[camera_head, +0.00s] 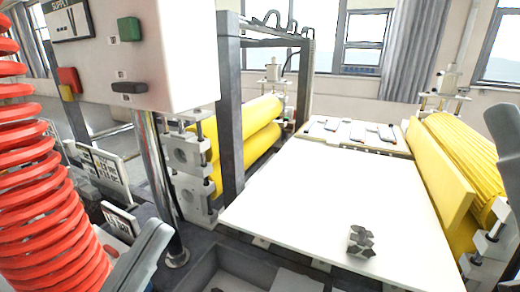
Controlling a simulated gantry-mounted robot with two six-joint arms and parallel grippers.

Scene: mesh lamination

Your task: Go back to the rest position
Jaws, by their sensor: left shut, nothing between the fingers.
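My left gripper (152,240) shows as a grey, rounded form at the lower left, in front of the machine's metal post. It is shut and holds nothing. It is apart from the white table and cut off by the bottom edge. Its fingertips are hard to make out. A grey form at the right edge looks like part of my right arm; no right gripper shows.
A white table (300,190) carries a small grey faceted object (361,241). Yellow rollers (262,125) stand behind it, with more yellow rollers (455,150) at right. A red coiled hose (45,190) and a control box (130,60) crowd the left.

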